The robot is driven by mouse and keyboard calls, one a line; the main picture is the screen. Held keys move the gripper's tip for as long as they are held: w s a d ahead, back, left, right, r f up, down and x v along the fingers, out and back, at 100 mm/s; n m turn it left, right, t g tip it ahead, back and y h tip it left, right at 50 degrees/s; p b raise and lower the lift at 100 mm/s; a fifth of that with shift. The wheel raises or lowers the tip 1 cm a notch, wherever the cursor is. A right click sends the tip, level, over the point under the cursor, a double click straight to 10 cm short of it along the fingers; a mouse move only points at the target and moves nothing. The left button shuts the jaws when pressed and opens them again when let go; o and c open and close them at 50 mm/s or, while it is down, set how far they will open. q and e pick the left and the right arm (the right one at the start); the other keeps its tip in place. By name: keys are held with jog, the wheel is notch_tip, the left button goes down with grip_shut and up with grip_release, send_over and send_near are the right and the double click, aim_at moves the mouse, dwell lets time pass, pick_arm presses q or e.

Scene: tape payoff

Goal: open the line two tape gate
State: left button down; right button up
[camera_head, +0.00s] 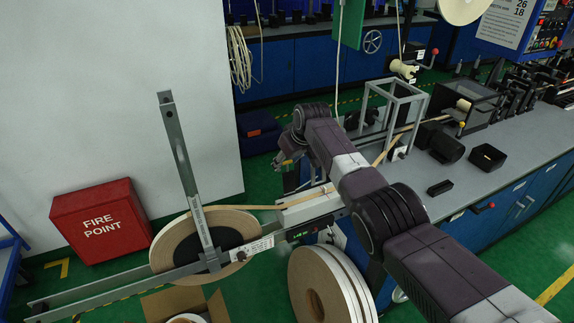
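A tape reel (175,245) with a dark hub stands at the lower left. A long grey metal rail (95,288) runs across its front. A grey metal bar (178,145) with a labelled strip rises, slightly tilted, from a bracket on this rail; it looks like part of the tape gate, though I cannot tell which line it belongs to. Tape (265,207) runs from the reel to the right. My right arm reaches in from the lower right, over the bench edge. Its gripper (286,160) is right of the bar and apart from it; its fingers are small and partly hidden. My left gripper is not in view.
A red fire point box (100,222) stands by the white wall at left. More reels (322,285) stand below my arm, with an open carton (180,300) beside them. The bench (470,185) at right holds a metal frame (393,100) and black boxes.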

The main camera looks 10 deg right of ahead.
jog(key=shift+o, duration=0.2)
jog(key=shift+s+f, duration=0.2)
jog(key=shift+f, duration=0.1)
jog(key=v, duration=1.2)
